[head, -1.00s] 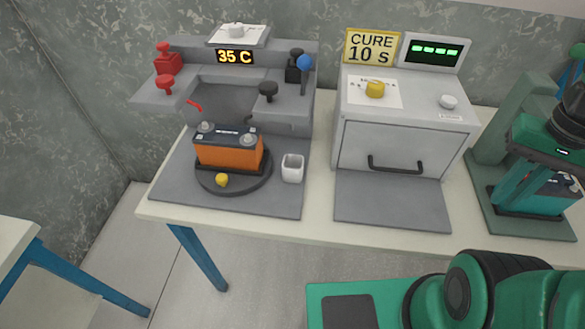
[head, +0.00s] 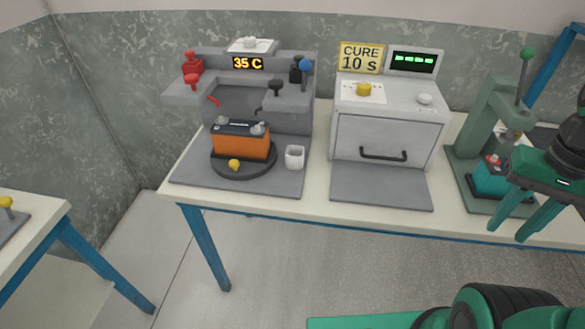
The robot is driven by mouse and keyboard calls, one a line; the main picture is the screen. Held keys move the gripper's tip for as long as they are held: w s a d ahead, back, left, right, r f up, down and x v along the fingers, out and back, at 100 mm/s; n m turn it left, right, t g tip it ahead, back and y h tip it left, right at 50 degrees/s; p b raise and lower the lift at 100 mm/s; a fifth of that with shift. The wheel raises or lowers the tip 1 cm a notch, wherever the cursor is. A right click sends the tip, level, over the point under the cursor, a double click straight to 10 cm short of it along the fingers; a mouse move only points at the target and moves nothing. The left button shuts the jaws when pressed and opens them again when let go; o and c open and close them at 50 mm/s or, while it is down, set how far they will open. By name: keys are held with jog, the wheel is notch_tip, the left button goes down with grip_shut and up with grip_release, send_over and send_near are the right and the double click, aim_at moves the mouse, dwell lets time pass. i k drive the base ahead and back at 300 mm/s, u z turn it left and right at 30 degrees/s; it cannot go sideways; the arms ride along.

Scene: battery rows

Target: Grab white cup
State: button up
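The small white cup (head: 295,158) stands upright on the grey base plate of the left station, just right of the round dark turntable. Its opening faces up and looks empty. My gripper (head: 507,233) is at the right of the view, pointing down, with its two green fingers apart and nothing seen between them. It is well to the right of the cup, in front of the green press, and does not touch the cup.
An orange battery (head: 240,145) sits on the turntable (head: 262,168), with a yellow knob in front. A grey curing oven (head: 385,143) stands right of the cup. A teal battery (head: 487,178) sits in the green press (head: 462,155). Another table (head: 45,235) is at left.

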aim_at(294, 155)
jog(key=u, duration=1.35)
jog(key=k, duration=1.45)
jog(key=z, duration=0.55)
jog(key=i, duration=1.5)
jog(key=u, duration=0.05)
